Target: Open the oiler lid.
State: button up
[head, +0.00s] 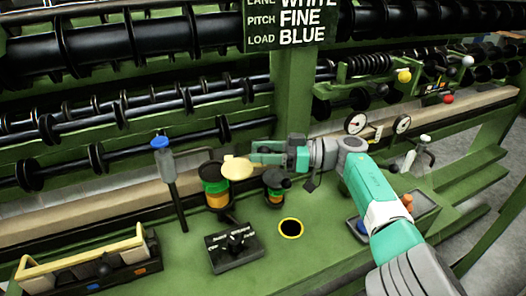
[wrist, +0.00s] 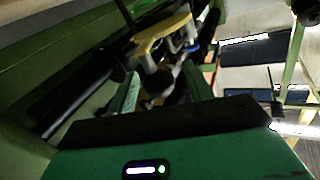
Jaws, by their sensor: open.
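A green and orange canister (head: 215,193) with a dark top stands on the green bench; I cannot tell for certain that it is the oiler. A pale cream disc (head: 237,168) shows just right of its top, at the tip of my gripper; whether this is the lid, and whether the gripper touches it, is unclear. My gripper (head: 256,157) is open and points left above the bench. In the wrist view a yellow bar-like part (wrist: 162,38) shows beyond a teal finger (wrist: 128,95); the view is dark and blurred.
A smaller dark-topped canister (head: 274,192) stands below my gripper. A blue-capped post (head: 163,148) rises at left. A black box with a knob (head: 234,246), a yellow-rimmed hole (head: 290,228) and a tray with a cream handle (head: 80,250) are in front. Spool rods run behind.

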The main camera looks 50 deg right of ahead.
jog(key=b+v, duration=0.1)
jog(key=v, duration=0.2)
jog(key=b+v, duration=0.1)
jog(key=v, duration=0.3)
jog(key=shift+f+b, duration=0.2)
jog(key=shift+b, duration=0.1)
jog(key=shift+s+d+r, duration=0.25)
jog(key=shift+s, duration=0.1)
